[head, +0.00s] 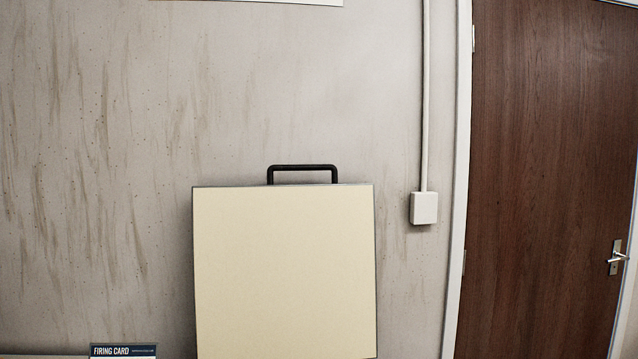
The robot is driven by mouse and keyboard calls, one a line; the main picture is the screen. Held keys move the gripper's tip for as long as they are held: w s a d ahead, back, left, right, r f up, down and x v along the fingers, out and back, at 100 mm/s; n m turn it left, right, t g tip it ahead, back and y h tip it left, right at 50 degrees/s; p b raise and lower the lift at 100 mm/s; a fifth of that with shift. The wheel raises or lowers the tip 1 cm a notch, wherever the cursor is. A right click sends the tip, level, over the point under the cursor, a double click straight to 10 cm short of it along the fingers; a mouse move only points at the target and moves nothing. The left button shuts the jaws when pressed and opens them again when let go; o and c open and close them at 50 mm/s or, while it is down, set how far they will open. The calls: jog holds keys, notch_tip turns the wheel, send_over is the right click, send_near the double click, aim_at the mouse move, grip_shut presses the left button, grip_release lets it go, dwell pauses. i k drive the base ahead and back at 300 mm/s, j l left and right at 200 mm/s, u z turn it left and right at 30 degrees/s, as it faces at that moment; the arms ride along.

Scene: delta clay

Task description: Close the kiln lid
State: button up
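The kiln lid (285,275) is a cream square panel standing upright, raised open, at the lower middle of the head view. A black bar handle (303,168) sticks up from its top edge. The kiln body is below the frame and hidden. My gripper is not in view.
A stained grey wall (120,150) is behind the lid. A firing card (123,351) shows at the bottom left. A white wall box (423,208) with a vertical conduit is right of the lid. A brown door (545,180) with a lever handle stands at the right.

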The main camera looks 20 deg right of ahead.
aim_at(286, 263)
jog(key=k+l, duration=0.15)
jog(key=l, duration=0.15)
jog(key=k+l+u, duration=0.15)
jog(key=l, duration=0.15)
jog(key=k+l, duration=0.1)
jog(key=l, duration=0.2)
jog(key=k+l+u, duration=0.1)
jog(key=l, duration=0.6)
jog(key=k+l+u, duration=0.15)
jog(key=l, duration=0.2)
jog(key=k+l+u, duration=0.1)
jog(key=l+u, duration=0.15)
jog(key=l, duration=0.8)
jog(key=i+l, duration=0.1)
jog(key=l, duration=0.25)
jog(key=i+l+u, duration=0.15)
jog(key=l, duration=0.55)
jog(key=u, duration=0.05)
